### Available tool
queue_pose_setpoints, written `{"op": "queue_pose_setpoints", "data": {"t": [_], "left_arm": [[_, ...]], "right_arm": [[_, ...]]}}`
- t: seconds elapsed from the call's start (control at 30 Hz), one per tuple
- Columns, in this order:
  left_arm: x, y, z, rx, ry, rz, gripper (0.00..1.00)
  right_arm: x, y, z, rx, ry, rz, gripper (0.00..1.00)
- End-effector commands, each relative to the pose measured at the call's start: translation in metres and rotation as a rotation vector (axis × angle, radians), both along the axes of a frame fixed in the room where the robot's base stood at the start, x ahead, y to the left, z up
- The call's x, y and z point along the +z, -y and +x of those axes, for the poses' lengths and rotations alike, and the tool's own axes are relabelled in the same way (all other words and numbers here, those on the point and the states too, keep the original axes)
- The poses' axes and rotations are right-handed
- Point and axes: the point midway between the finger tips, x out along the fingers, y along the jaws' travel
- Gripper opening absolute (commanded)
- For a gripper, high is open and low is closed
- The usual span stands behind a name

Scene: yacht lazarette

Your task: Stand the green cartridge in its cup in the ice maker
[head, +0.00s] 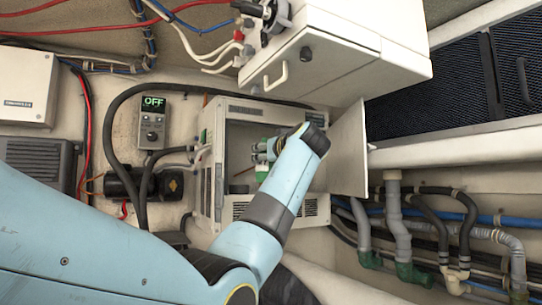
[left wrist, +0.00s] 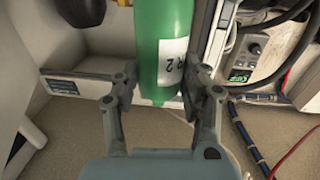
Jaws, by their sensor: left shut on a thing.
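The green cartridge (left wrist: 160,50) with a white label is between the fingers of my left gripper (left wrist: 163,92) in the left wrist view. The gripper is shut on it. In the head view, the left gripper (head: 263,152) is at the open front of the white ice maker (head: 211,170), and a small part of the cartridge (head: 262,173) shows beside my wrist. The cup is hidden or cannot be made out behind my arm. My right gripper is in neither view.
The ice maker's open door (head: 349,150) stands to the right of its opening. A white cabinet (head: 335,60) overhangs above. A control box (head: 153,122) reading OFF and a black hose (head: 90,130) are to the left. Pipes (head: 397,220) run at lower right.

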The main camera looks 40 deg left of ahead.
Motion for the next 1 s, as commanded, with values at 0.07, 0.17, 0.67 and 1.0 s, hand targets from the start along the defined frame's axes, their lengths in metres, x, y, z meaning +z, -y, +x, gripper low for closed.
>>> {"op": "queue_pose_setpoints", "data": {"t": [0.07,0.17,0.67,1.0], "left_arm": [[0.000,-0.006,0.003,0.001,0.000,0.001,0.12],[0.000,-0.013,0.006,0.002,0.000,0.001,0.12],[0.000,-0.049,0.022,0.002,-0.001,0.001,0.12],[0.000,-0.072,0.033,0.001,0.000,0.001,0.12]], "right_arm": [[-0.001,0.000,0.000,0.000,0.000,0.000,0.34],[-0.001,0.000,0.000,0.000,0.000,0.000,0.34],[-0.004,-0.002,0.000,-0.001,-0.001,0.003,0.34],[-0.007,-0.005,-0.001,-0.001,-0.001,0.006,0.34]]}}
